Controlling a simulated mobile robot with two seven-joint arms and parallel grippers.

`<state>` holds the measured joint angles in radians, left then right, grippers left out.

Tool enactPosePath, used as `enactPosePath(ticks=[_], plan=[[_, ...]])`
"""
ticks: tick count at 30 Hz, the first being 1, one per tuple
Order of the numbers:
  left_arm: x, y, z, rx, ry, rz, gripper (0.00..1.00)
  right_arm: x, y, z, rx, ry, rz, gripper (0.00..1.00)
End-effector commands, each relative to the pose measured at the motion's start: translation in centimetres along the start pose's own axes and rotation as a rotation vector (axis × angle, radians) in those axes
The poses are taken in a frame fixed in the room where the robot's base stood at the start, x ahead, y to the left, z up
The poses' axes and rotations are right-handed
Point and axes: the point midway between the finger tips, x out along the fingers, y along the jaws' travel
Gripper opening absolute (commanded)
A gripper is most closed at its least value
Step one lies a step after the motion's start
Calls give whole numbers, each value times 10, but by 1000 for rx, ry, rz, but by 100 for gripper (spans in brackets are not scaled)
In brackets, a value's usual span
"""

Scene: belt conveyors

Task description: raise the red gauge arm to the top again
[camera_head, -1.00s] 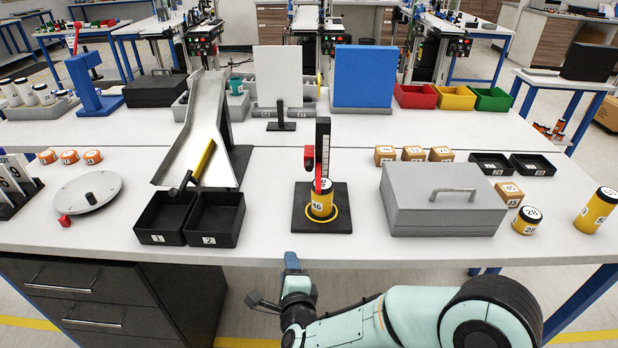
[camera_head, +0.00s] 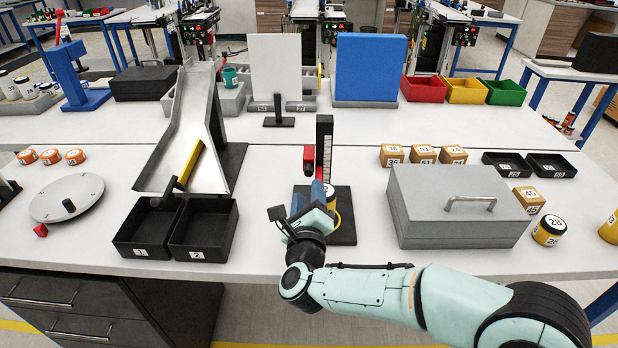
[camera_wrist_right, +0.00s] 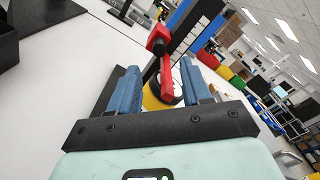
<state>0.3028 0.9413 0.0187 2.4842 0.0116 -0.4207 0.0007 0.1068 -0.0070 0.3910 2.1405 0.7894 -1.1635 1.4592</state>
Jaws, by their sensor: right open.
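The height gauge (camera_head: 324,140) stands on a black base (camera_head: 345,225), with a black post and a white scale. Its red gauge arm (camera_head: 309,163) is low on the post; the right wrist view shows the red arm (camera_wrist_right: 166,76) reaching down to a yellow can with a white lid (camera_wrist_right: 155,101). The can (camera_head: 331,194) is partly hidden behind my gripper in the head view. My right gripper (camera_head: 318,193) is in front of the gauge. In the right wrist view its blue fingers (camera_wrist_right: 160,90) are apart, with the red arm and can showing between them. My left gripper is not in view.
A grey box with a handle (camera_head: 455,225) stands close on the right. Two black bins (camera_head: 205,235) and a grey chute (camera_head: 185,170) stand on the left. A white panel (camera_head: 283,75) and a blue panel (camera_head: 368,75) stand behind.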

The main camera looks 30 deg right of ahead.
Motion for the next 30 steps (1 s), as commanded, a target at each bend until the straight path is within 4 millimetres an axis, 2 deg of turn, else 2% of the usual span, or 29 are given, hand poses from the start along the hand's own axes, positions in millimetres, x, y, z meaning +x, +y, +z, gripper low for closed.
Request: enactPosePath(ticks=[3,9,21,22,26,30], plan=[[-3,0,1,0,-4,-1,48,24,0,0,0,3,-1,48],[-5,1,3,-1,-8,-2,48,49,0,0,-1,0,1,48],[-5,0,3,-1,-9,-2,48,57,0,0,-1,-1,1,48],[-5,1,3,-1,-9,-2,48,57,0,0,-1,-1,1,42],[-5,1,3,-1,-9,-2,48,56,0,0,-1,-1,1,0],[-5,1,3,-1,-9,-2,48,56,0,0,-1,-1,0,0]])
